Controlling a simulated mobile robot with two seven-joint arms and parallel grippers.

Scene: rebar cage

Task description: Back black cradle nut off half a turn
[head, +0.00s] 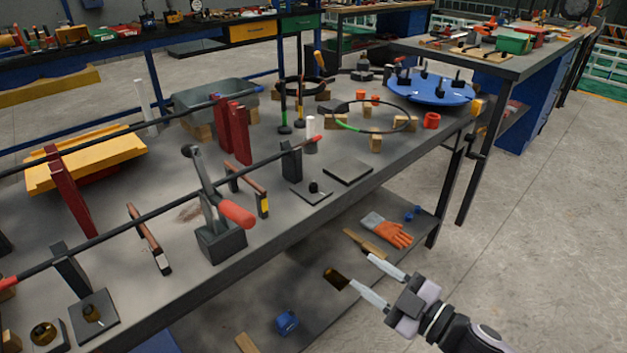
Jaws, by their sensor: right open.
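A small black knob-like nut (314,187) sits on a flat dark plate (300,195) near the front edge of the workbench. Beside it, a dark upright cradle block (291,161) supports a long black bar. I cannot tell for certain which piece is the black cradle nut. My right gripper (360,269) is open and empty, out in front of the bench edge and well apart from the nut. My left gripper is not in view.
A lever clamp with a red grip (237,214) stands at the bench's front edge. Red uprights (238,132) and a green-and-black ring (374,130) stand behind. The lower shelf holds an orange glove (394,234) and a blue piece (287,322). Floor at right is clear.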

